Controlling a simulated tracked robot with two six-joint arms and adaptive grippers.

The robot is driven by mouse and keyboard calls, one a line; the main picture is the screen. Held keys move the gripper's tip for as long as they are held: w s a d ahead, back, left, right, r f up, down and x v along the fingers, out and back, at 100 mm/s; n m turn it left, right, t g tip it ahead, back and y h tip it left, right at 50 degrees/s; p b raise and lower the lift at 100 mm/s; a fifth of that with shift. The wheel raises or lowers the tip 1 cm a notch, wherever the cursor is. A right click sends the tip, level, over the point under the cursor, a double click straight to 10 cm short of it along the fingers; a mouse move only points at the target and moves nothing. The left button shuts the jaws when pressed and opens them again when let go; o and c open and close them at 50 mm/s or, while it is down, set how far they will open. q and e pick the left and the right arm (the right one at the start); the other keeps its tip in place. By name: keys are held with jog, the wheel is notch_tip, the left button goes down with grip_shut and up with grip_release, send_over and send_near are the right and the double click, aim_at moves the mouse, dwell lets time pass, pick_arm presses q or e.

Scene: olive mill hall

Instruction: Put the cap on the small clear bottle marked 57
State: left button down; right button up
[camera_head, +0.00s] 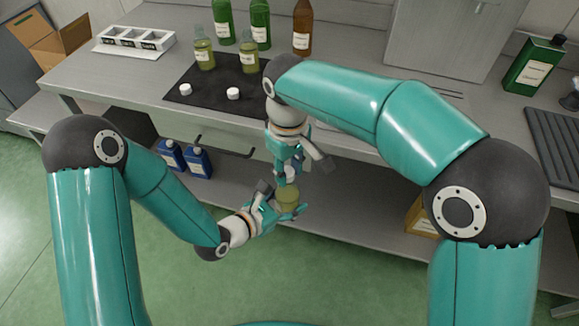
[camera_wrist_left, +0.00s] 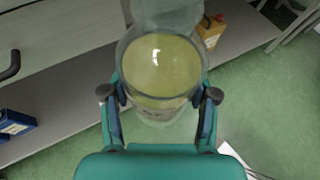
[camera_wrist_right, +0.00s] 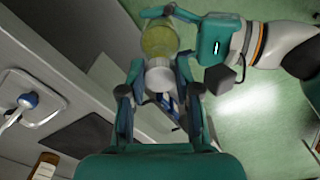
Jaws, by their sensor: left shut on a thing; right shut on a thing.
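A small clear bottle (camera_head: 288,196) with yellow-green oil is held off the table, in front of the bench edge. My left gripper (camera_wrist_left: 160,98) is shut on its body; in the left wrist view the bottle (camera_wrist_left: 160,65) fills the space between the fingers. A white cap (camera_head: 291,174) is in my right gripper (camera_head: 293,164), which is shut on it just above the bottle. In the right wrist view the cap (camera_wrist_right: 160,77) lines up closely with the bottle (camera_wrist_right: 158,40). I cannot tell whether they touch. No number on the bottle is readable.
Two similar small bottles (camera_head: 203,54) and two white caps (camera_head: 233,93) are on a dark mat (camera_head: 195,97) on the bench. Tall green bottles (camera_head: 260,25) and a brown bottle (camera_head: 302,28) stand behind. Blue containers (camera_head: 198,161) sit on the lower shelf.

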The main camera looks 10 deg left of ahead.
aim_at(287, 196)
jog(key=shift+f, duration=0.55)
jog(key=shift+f, duration=0.6)
